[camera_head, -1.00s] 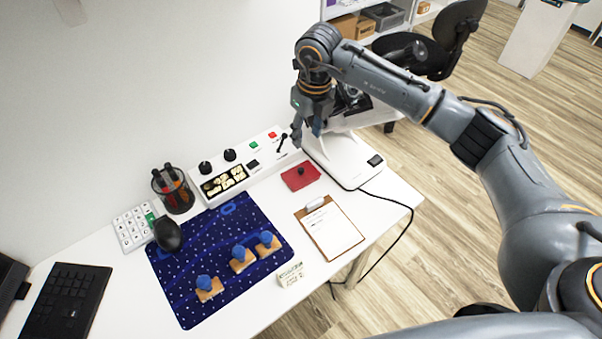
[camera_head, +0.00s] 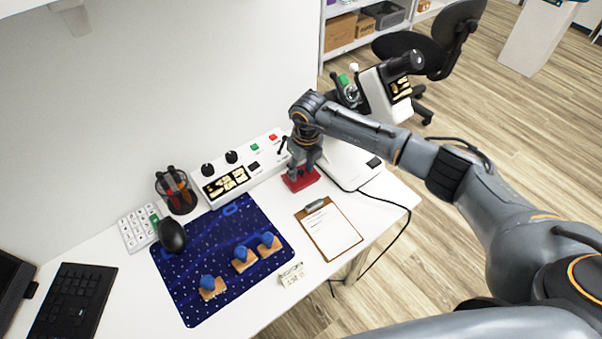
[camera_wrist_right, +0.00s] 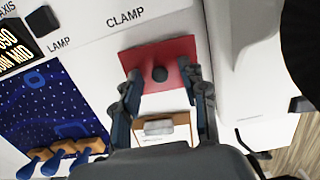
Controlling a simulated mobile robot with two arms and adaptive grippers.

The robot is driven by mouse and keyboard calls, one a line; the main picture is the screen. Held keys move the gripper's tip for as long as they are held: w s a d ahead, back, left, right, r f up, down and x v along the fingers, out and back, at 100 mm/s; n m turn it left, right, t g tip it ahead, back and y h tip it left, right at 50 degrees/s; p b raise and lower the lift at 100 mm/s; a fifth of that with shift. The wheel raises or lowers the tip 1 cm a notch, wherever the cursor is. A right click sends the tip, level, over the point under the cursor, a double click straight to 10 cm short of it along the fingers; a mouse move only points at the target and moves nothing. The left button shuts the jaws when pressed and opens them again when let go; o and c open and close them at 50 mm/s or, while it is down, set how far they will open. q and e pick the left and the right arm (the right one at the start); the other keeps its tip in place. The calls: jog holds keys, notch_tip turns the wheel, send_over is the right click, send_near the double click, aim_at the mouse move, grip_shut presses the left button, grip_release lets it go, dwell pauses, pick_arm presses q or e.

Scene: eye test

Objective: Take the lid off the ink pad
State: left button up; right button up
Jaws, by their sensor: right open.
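The ink pad (camera_head: 300,181) is a flat red rectangle lying on the white table, below the control box. My right gripper (camera_head: 299,168) is directly over the pad and hides the knob in the head view. I cannot tell the exact height of the fingertips. My left gripper is not in view.
A white control box (camera_head: 240,170) stands behind the pad, close to my gripper. A white microscope (camera_head: 385,95) is at the right. A clipboard (camera_head: 330,230) lies in front. A blue mat (camera_head: 200,250) holds several wooden stamps. A black cable (camera_head: 408,215) runs off the right edge.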

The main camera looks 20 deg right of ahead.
grip_shut()
jog(key=shift+r, duration=0.15)
dwell(0.4)
